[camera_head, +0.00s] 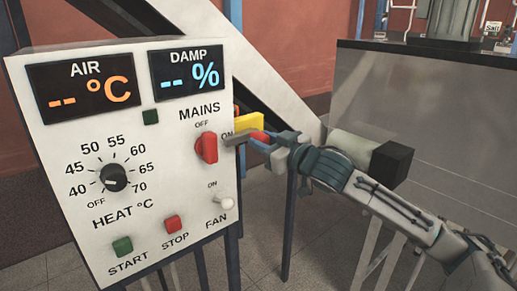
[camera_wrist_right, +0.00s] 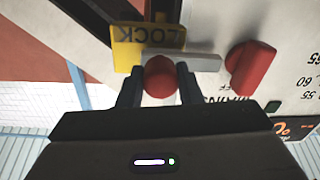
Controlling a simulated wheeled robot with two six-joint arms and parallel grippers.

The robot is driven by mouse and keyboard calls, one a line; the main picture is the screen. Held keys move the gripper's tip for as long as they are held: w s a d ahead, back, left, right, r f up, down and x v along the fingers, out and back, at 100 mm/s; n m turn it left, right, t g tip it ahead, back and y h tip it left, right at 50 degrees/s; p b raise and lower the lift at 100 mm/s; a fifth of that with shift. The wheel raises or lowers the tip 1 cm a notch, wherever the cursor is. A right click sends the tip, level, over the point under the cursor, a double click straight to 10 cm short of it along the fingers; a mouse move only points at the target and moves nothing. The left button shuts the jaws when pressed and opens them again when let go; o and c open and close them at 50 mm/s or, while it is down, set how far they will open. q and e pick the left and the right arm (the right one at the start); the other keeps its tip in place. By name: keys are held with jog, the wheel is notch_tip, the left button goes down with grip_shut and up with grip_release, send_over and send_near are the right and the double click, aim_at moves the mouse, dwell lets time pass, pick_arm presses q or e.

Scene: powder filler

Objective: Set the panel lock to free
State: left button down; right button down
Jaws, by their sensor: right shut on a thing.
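The white control panel (camera_head: 150,240) stands at the left in the head view. A yellow lock plate (camera_head: 250,121) sticks out at its right edge. In the wrist view the plate, marked LOCK (camera_wrist_right: 128,52), appears upside down. A grey bar (camera_wrist_right: 200,62) lies across the front of the plate, with a red knob (camera_wrist_right: 160,77) at it. The bar's end also shows in the head view (camera_head: 236,139), reaching over the panel's edge near the mains switch. My right gripper (camera_head: 268,140) comes from the right and is shut on the red knob, one finger on each side. My left gripper is out of view.
The red mains switch (camera_head: 207,148) sits just left of the bar. Below are the heat dial (camera_head: 114,177), the white fan switch (camera_head: 226,203), the red stop button (camera_head: 173,224) and the green start button (camera_head: 122,247). A grey cabinet (camera_head: 430,110) stands behind my right arm.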

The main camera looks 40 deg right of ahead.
jog(key=shift+d, duration=0.4)
jog(key=shift+r, duration=0.1)
jog(key=c, duration=1.2)
grip_release()
jog(key=shift+c, duration=0.2)
jog(key=shift+o, duration=1.1)
jog(key=shift+d, duration=0.2)
